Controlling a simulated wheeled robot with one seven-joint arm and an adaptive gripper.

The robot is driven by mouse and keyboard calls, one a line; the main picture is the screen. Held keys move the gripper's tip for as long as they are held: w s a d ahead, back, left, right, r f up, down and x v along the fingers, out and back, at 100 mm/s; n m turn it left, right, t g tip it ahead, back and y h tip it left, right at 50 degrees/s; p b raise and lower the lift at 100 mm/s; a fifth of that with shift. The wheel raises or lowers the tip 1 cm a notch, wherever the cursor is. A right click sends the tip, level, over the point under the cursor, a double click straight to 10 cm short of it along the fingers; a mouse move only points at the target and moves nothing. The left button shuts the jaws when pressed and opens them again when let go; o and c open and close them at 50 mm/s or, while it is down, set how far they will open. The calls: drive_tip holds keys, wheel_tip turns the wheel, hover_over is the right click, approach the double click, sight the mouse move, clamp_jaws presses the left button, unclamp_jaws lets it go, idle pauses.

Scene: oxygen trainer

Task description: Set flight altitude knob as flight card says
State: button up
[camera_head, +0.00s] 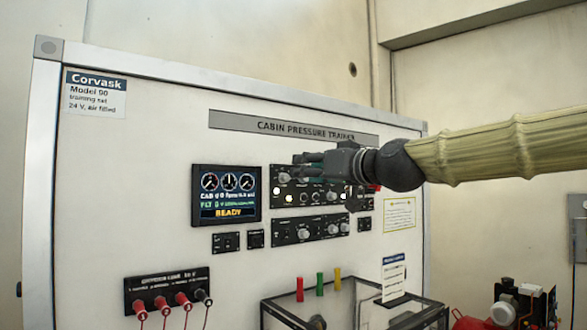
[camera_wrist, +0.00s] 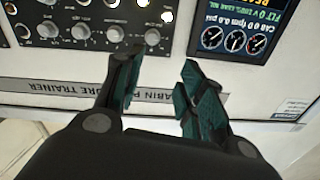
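My gripper (camera_head: 300,165) is in front of the top of the upper control panel (camera_head: 290,190) and hides part of it. In the wrist view, which is upside down, its two fingers (camera_wrist: 161,56) are apart with nothing between them. A row of knobs, one of them a grey knob (camera_wrist: 152,37), lies just beyond the fingertips. Labels are too small to tell which knob is flight altitude. A lower panel (camera_head: 318,230) also has knobs. A white card with a blue header (camera_head: 393,272) stands at lower right; its text is unreadable, and I cannot tell if it is the flight card.
A screen (camera_head: 226,194) reading READY is left of the panels. Red plugs with cables (camera_head: 161,303) sit at lower left. A dark-framed clear case (camera_head: 300,312) juts out below. A yellowish notice (camera_head: 399,215) is at right.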

sight(288, 177)
drive_tip(key=x, duration=0.2)
drive_tip(key=p+x, duration=0.1)
drive_tip(key=x, duration=0.1)
drive_tip(key=f+p+x, duration=0.1)
drive_tip(key=x, duration=0.2)
drive_tip(key=shift+w+d, duration=0.15)
drive_tip(key=shift+d, duration=0.05)
drive_tip(key=shift+w+a+f, duration=0.1)
drive_tip(key=shift+w+f, duration=0.2)
drive_tip(key=shift+w, duration=0.3)
drive_tip(key=shift+w+a+f, duration=0.1)
drive_tip(key=shift+w+f, duration=0.15)
drive_tip(key=shift+w, duration=0.35)
drive_tip(key=shift+w+d, duration=0.15)
drive_tip(key=shift+w, duration=0.05)
drive_tip(key=shift+s+d+r, duration=0.1)
drive_tip(key=shift+s, duration=0.2)
drive_tip(key=shift+s+r, duration=0.2)
drive_tip(key=shift+s, duration=0.15)
drive_tip(key=shift+c, duration=1.3)
drive_tip(key=shift+s, duration=0.1)
drive_tip(key=c, duration=0.3)
drive_tip(key=shift+f, duration=0.1)
clamp_jaws()
